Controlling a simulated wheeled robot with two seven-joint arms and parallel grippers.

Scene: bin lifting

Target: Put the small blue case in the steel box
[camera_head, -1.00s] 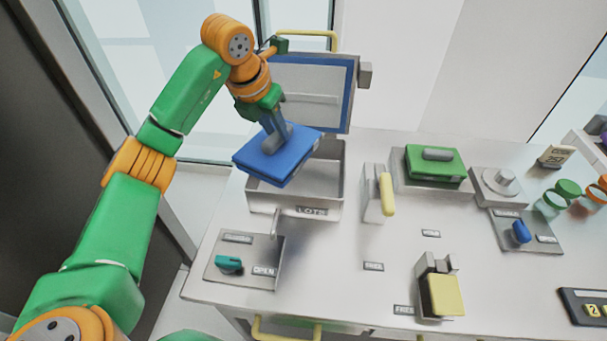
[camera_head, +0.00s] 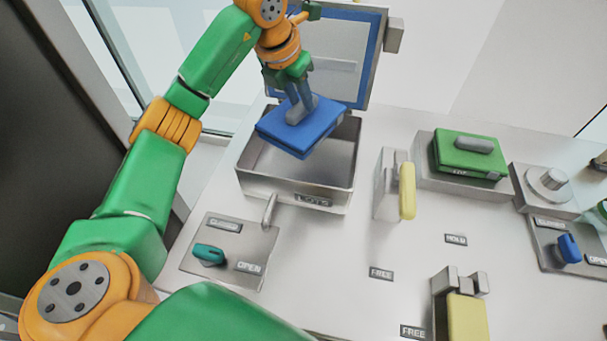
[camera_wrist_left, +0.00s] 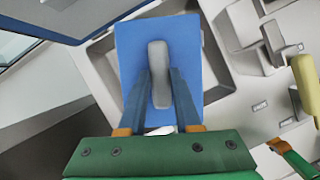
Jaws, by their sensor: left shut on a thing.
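The small blue case (camera_head: 301,128) has a grey handle on its top. My left gripper (camera_head: 300,108) is shut on that handle and holds the case, slightly tilted, over the open steel box (camera_head: 292,192). The box's lid (camera_head: 325,55), with a blue rim, stands raised at the back. In the left wrist view the case (camera_wrist_left: 187,52) hangs below the fingers (camera_wrist_left: 160,95), with the box's wall (camera_wrist_left: 98,52) showing beside it. The case hides part of the box's inside.
A green case (camera_head: 468,155) sits in a holder right of the box. A yellow-handled lever (camera_head: 406,190) stands between them. A teal switch (camera_head: 209,254) is at front left, a yellow block (camera_head: 467,318) at front right, and a blue knob (camera_head: 569,248) farther right.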

